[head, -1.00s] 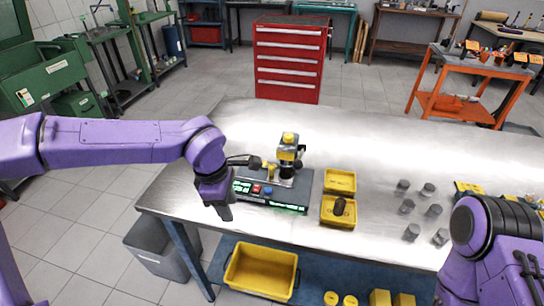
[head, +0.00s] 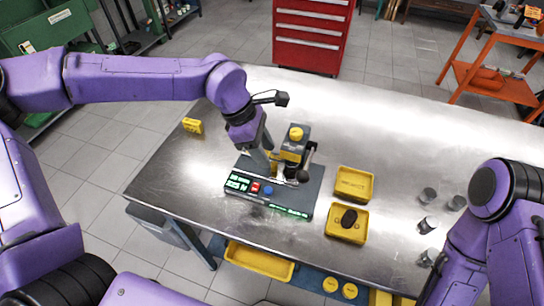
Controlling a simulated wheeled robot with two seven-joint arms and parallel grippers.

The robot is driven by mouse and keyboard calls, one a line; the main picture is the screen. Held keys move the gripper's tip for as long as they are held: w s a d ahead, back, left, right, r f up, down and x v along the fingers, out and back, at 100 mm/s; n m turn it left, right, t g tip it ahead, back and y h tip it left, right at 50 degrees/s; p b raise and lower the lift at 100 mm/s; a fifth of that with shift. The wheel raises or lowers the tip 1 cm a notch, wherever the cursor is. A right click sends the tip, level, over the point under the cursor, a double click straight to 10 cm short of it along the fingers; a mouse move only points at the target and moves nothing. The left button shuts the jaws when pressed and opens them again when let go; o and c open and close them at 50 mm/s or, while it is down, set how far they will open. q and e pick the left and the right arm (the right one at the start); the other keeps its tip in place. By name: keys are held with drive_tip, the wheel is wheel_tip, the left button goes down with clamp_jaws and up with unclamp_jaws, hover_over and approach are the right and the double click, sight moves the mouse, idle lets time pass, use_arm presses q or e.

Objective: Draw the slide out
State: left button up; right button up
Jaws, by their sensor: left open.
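A dark grey bench device (head: 268,195) stands on the steel table, with lit green displays and a red and a blue button on its front. A dark upright unit with a yellow cap (head: 296,133) rises from its back. My left gripper (head: 265,165) is open and points down at the device, just left of the upright unit. Its fingers partly hide what lies behind them, and I cannot tell whether they touch anything. I cannot make out the slide for certain. My right arm shows at the right, but its gripper is out of view.
Two yellow trays (head: 372,184) stand right of the device; the nearer tray (head: 333,235) holds a dark part (head: 349,218). Several grey cylinders (head: 427,225) stand farther right, by my right arm. A small yellow object (head: 193,126) lies at the table's left. The back of the table is clear.

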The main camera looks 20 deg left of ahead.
sight(273, 162)
use_arm(q)
drive_tip(key=x, duration=0.5)
drive_tip(key=shift+w+a, duration=0.1)
drive_tip(key=shift+w, duration=0.15)
drive_tip(key=shift+s, duration=0.15)
clamp_jaws()
drive_tip(key=shift+a+r+p, duration=0.15)
drive_tip(key=shift+p, duration=0.2)
drive_tip(key=a+p, duration=0.1)
drive_tip(key=a, duration=0.2)
drive_tip(key=a+p, duration=0.4)
drive_tip(key=a, duration=0.1)
drive_tip(key=shift+w+a+r, duration=0.15)
drive_tip(key=shift+w+a, duration=0.15)
drive_tip(key=shift+a, duration=0.2)
drive_tip(key=shift+d, duration=0.1)
unclamp_jaws()
drive_tip(key=shift+f, duration=0.2)
drive_tip(key=shift+a, duration=0.3)
